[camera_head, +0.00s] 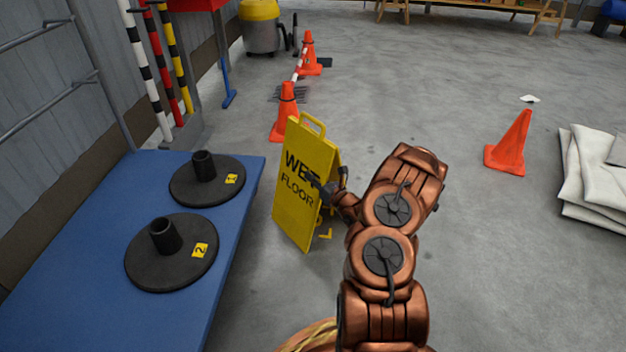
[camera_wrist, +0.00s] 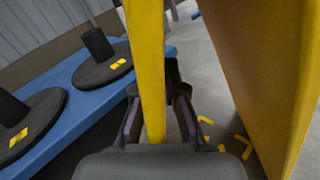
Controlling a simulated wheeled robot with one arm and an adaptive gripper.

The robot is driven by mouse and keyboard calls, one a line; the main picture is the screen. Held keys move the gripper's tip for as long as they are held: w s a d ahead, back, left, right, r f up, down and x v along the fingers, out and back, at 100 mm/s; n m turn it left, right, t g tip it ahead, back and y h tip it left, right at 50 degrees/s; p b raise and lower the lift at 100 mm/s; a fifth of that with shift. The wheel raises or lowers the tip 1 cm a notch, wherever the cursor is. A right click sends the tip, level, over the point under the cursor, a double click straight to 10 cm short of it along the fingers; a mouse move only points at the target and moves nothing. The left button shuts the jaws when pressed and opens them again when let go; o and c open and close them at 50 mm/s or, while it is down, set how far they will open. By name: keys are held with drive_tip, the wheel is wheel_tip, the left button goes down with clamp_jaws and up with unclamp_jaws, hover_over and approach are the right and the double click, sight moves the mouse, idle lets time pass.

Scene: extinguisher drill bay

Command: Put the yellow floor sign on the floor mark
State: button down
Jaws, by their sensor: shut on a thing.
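The yellow floor sign (camera_head: 299,205) is a folding A-frame that reads "WET FLOOR", with a handle loop at its top. It stands roughly upright beside the blue table's right edge in the head view. My gripper (camera_head: 328,189) is shut on the edge of its front panel. In the wrist view the panel edge (camera_wrist: 149,75) runs between the fingers, and the other panel (camera_wrist: 270,70) is at the right. The floor mark shows as yellow corner lines (camera_head: 325,234) behind and right of the sign's lower part, also in the wrist view (camera_wrist: 243,143). The sign hides the rest of the mark. I cannot tell whether its feet touch the floor.
A blue table (camera_head: 75,260) at the left bears two black round bases (camera_head: 145,268) with short tubes. Orange cones stand behind the sign (camera_head: 284,122) and at the right (camera_head: 509,145). Folded white sheets (camera_head: 590,180) lie at the right edge. The floor between is mostly clear.

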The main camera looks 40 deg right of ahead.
drive_tip(key=shift+d+f, duration=0.1)
idle(0.3)
drive_tip(key=c, duration=1.2)
unclamp_jaws()
drive_tip(key=shift+c, duration=0.2)
